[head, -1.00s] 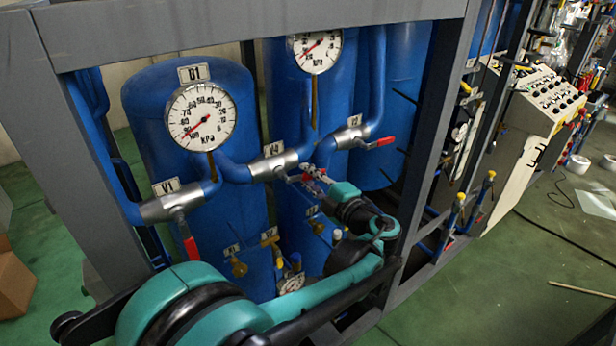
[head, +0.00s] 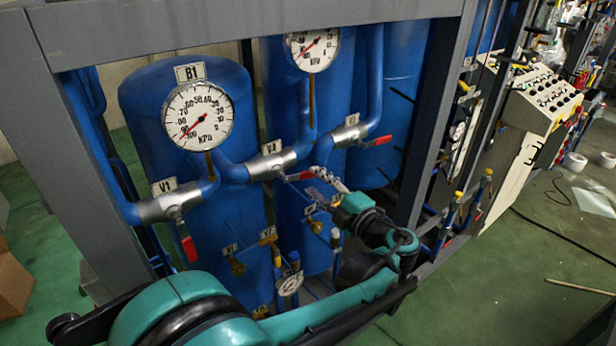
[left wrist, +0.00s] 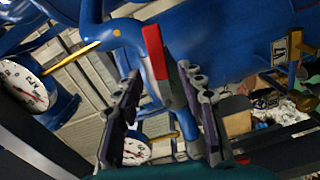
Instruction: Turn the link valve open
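Three inline valves with red handles sit on the blue pipe in the head view; I cannot tell from labels which is the link valve. The middle valve (head: 271,163) has its red handle (head: 298,177) pointing right, roughly along the pipe. My left gripper (head: 322,183) is just right of and below that handle. In the left wrist view a red handle (left wrist: 155,52) lies beyond and between the two spread fingertips of my left gripper (left wrist: 160,88), with gaps on both sides. The gripper is open and empty. My right gripper is not in view.
The left valve (head: 166,207) has its red handle hanging down; the right valve (head: 350,134) has its handle pointing right. Blue tanks (head: 190,110) stand behind, with pressure gauges (head: 197,116). A grey frame post (head: 440,110) is close to the right of my left arm.

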